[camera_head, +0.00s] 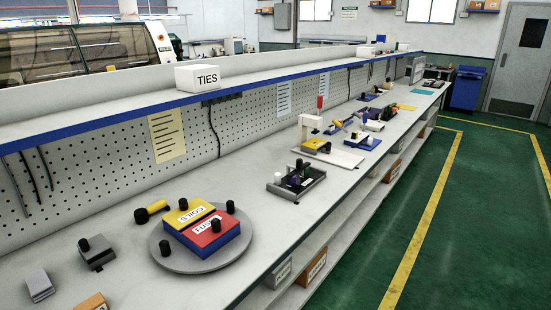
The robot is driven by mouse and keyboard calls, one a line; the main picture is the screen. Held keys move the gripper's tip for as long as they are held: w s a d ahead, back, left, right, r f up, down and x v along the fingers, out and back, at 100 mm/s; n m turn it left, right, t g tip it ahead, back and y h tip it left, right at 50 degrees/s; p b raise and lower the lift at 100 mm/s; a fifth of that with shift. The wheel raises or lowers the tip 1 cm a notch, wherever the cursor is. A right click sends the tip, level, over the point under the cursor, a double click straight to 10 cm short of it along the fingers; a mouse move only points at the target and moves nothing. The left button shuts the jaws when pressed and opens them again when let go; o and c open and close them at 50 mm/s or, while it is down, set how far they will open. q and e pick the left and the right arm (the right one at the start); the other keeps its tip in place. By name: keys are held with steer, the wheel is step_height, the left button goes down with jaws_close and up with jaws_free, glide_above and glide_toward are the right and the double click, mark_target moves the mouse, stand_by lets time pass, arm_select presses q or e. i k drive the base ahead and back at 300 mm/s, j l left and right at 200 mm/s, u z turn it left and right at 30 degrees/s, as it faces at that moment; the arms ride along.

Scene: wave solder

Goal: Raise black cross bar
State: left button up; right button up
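No gripper of mine shows in the head view. A small dark fixture (284,189) sits on the long workbench near the middle of the picture. It carries several dark upright posts or knobs, one of them purple. A dark bar seems to lie across it, but it is too small to tell whether this is the black cross bar or whether it is lowered. Behind it stands a white press frame (304,132) with a red handle (319,102) and a yellow block under it.
A grey round turntable (170,259) holds yellow and red-topped boxes with black knobs. Small blocks lie at the front left. A pegboard (100,148) and shelf with a TIES box (198,77) run behind. The green floor (480,220) at right is clear.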

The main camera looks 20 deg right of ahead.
mark_target(300, 166)
steer(key=i+l+u, duration=0.2)
steer(key=l, duration=0.65)
steer(key=i+l+u, duration=0.15)
steer(key=l, duration=0.7)
steer(key=l+u, duration=0.2)
steer(key=l, duration=0.65)
